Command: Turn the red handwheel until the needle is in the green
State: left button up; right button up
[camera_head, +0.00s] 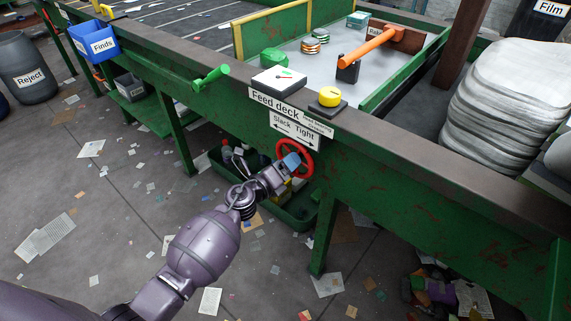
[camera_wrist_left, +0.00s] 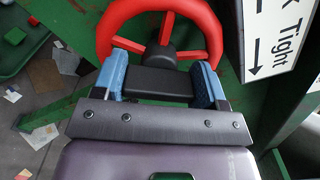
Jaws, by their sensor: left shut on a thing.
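The red handwheel (camera_head: 310,159) is mounted on the green side of the feed deck, below the Slack/Tight sign (camera_head: 294,128). My left gripper (camera_head: 291,161) is at the wheel and shut on it. In the left wrist view, its two blue fingers (camera_wrist_left: 163,80) stand at the lower part of the red handwheel (camera_wrist_left: 113,22), with the dark hub between and beyond them. The exact contact is partly hidden. A white-faced gauge (camera_head: 278,80) sits on the deck edge; its needle is too small to read. My right gripper is out of view.
A yellow button (camera_head: 329,96) and a green lever (camera_head: 211,78) are near the gauge. An orange-handled lever (camera_head: 366,47) stands on the deck. A green bin (camera_head: 296,212) lies below the wheel. Paper scraps litter the floor.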

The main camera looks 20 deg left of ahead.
pick_arm(q)
jog(key=shift+n, duration=0.3)
jog(key=shift+r+n+p, duration=0.1)
jog(key=shift+n+p, duration=0.35)
jog(key=shift+n, duration=0.45)
jog(key=n+p, duration=0.1)
jog(key=n, duration=0.2)
jog(key=shift+n, duration=1)
jog(key=shift+f+n+p, duration=0.2)
jog(key=shift+n+p, duration=0.3)
jog(key=shift+n, duration=0.5)
jog(key=shift+f+n, duration=0.1)
jog(key=shift+n, duration=0.2)
jog(key=o, duration=0.9)
